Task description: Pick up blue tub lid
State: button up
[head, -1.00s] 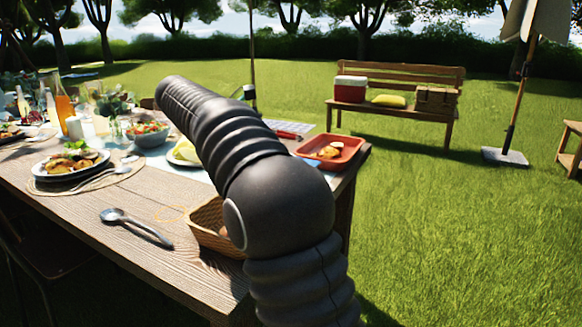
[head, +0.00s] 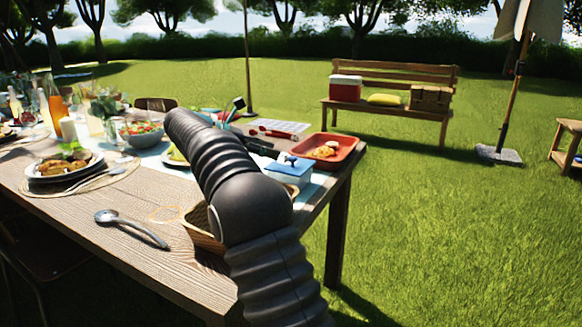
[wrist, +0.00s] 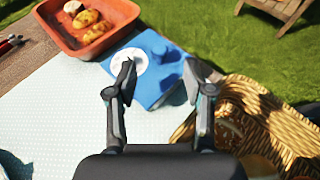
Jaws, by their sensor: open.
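The blue tub lid (head: 287,163) sits on a pale tub (head: 290,182) near the right end of the table in the head view, with a small knob on top. In the wrist view the blue lid (wrist: 152,92) lies ahead of and between my fingers, with a pale round patch on its left part. My gripper (wrist: 158,76) is open, its two fingers apart with nothing held. The left fingertip overlaps the pale patch in the picture; I cannot tell how far above the lid it is. In the head view my arm hides part of the tub.
A red tray (head: 345,146) with food lies just behind the lid. A wicker basket (wrist: 245,115) stands close on the right in the wrist view. Red-handled utensils (head: 277,133) lie nearby. A spoon (head: 128,227) and plates occupy the left of the table.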

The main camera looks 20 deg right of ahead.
aim_at(292, 157)
jog(key=shift+x, duration=3.2)
jog(key=shift+w+a, duration=0.1)
grip_shut()
